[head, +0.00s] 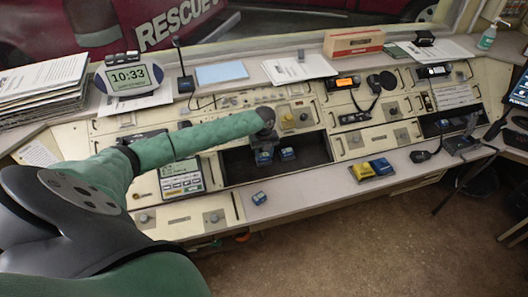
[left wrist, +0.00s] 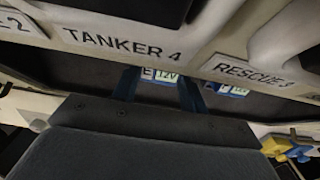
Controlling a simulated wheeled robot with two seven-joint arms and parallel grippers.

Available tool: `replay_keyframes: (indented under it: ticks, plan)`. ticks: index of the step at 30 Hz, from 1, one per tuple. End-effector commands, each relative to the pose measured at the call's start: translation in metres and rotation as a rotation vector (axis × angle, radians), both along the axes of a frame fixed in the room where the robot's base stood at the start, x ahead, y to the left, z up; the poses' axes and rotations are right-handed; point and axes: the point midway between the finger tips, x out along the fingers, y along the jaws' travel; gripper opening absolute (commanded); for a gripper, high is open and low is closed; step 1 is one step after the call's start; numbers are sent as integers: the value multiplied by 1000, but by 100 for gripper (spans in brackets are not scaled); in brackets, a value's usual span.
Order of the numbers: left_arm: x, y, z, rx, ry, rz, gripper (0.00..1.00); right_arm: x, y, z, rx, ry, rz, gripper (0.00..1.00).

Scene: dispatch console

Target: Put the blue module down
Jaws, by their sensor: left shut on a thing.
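My left gripper (head: 264,150) reaches down over the dark recessed bay (head: 235,170) in the console. It is shut on a blue module (head: 264,159), which has a pale label. I cannot tell whether the module touches the bay floor. A second blue module (head: 287,153) sits in the bay just to the right, apart from the gripper; it also shows in the left wrist view (left wrist: 228,90). My right gripper is not in view.
Another blue module (head: 259,198) lies on the desk's front ledge. A yellow module (head: 362,171) and a blue one (head: 381,166) lie further right on the ledge. The right part of the bay is bare. A keypad unit (head: 181,179) stands left of the bay.

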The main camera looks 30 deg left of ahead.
Motion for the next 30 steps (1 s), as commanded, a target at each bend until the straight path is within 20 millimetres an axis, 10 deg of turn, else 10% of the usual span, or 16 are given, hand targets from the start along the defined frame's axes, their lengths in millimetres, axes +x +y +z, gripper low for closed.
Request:
replay_keyframes:
  ticks: [11, 12, 15, 30]
  plan:
    - [0, 0, -4, 0, 0, 0, 14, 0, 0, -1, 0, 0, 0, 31]
    - [0, 0, -4, 0, 0, 0, 45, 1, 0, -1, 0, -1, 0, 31]
    - [0, 0, -4, 0, 0, 0, 65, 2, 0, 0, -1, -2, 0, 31]
    - [1, 1, 12, -1, -2, 0, 65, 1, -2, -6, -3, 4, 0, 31]
